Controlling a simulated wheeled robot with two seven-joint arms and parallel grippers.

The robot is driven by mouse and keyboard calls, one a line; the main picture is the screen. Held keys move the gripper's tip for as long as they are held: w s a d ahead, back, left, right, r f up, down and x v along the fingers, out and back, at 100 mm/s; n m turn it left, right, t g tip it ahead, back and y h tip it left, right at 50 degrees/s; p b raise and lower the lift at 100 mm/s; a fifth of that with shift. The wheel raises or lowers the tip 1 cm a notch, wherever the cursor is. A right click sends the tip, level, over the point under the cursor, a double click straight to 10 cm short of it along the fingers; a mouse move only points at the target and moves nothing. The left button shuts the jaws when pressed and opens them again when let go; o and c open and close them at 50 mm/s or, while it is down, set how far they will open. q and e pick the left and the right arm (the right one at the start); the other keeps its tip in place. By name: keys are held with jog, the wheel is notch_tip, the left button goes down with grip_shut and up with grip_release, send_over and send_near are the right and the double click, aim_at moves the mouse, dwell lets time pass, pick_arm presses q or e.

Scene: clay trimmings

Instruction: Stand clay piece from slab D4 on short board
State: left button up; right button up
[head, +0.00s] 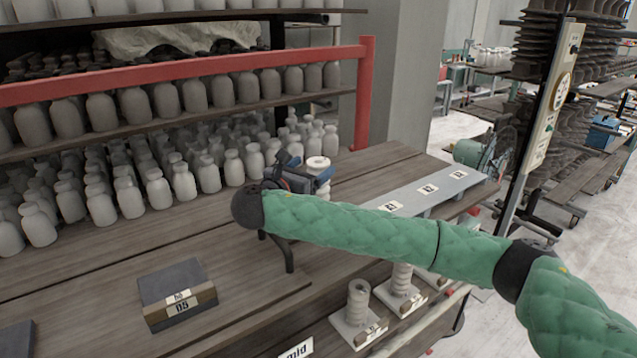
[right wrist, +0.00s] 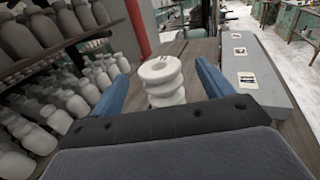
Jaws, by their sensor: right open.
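A white clay piece (head: 317,163) of stacked rounded rings stands upright on the wooden table, partly hidden by my right gripper in the head view. No D4 label is readable. My left gripper is out of view.
A dark slab block labelled D5 (head: 172,283) sits at the front left. Ringed clay pieces (head: 358,300) stand on pale slabs on a lower shelf. Many grey bottles (head: 130,197) crowd the back left, under a red rail (head: 200,68). Bare table lies between.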

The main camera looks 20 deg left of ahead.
aim_at(318, 161)
jog(key=p+x, duration=0.2)
jog(key=x, duration=0.1)
jog(key=shift+w+f+p, duration=0.2)
jog(key=shift+p, duration=0.2)
jog(key=shift+w+d+f, duration=0.15)
jog(key=shift+w, duration=0.25)
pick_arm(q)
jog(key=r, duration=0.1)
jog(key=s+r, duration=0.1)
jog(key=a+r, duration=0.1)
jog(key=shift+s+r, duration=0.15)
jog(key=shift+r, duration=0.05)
pick_arm(e)
jog(key=shift+c, duration=0.2)
grip_shut()
